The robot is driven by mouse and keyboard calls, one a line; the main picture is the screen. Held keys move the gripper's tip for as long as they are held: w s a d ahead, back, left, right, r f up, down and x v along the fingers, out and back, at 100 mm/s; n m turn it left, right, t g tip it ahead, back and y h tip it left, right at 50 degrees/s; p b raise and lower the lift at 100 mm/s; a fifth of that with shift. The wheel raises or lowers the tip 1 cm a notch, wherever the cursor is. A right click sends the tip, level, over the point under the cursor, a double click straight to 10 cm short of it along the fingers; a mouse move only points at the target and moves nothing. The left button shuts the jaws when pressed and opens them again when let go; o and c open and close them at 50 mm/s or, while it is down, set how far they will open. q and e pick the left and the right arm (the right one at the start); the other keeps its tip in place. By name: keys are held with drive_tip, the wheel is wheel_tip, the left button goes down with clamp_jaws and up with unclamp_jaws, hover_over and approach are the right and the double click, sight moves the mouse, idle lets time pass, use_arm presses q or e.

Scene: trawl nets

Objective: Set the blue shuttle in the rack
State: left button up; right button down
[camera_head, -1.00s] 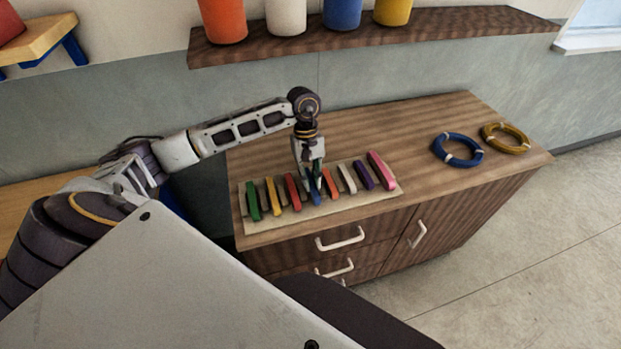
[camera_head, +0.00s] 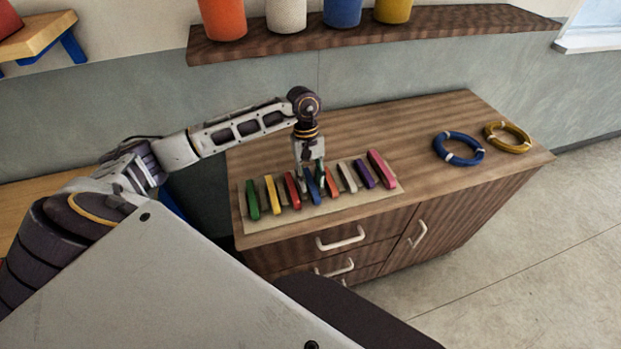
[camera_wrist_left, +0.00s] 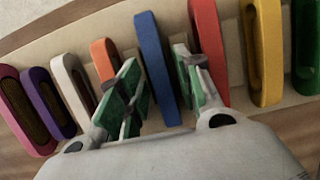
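The blue shuttle (camera_head: 312,187) stands in the beige rack (camera_head: 345,203), in the row between the red shuttle (camera_head: 292,190) and the orange shuttle (camera_head: 331,183). My left gripper (camera_head: 310,174) is right over it. In the left wrist view, the blue shuttle (camera_wrist_left: 157,70) shows between the two green-padded fingers of my left gripper (camera_wrist_left: 158,62). The fingers are spread, with a gap on each side of it. How the shuttle's lower end sits in the rack is hidden. My right gripper is not in view.
Green (camera_head: 252,200), yellow (camera_head: 272,195), white (camera_head: 347,177), purple (camera_head: 364,174) and pink (camera_head: 381,169) shuttles share the rack. Blue (camera_head: 458,149) and yellow (camera_head: 508,137) rings lie on the cabinet's right. A shelf (camera_head: 400,33) with pots hangs behind.

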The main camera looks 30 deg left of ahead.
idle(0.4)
use_arm(q)
drive_tip(key=v, duration=1.2)
idle(0.8)
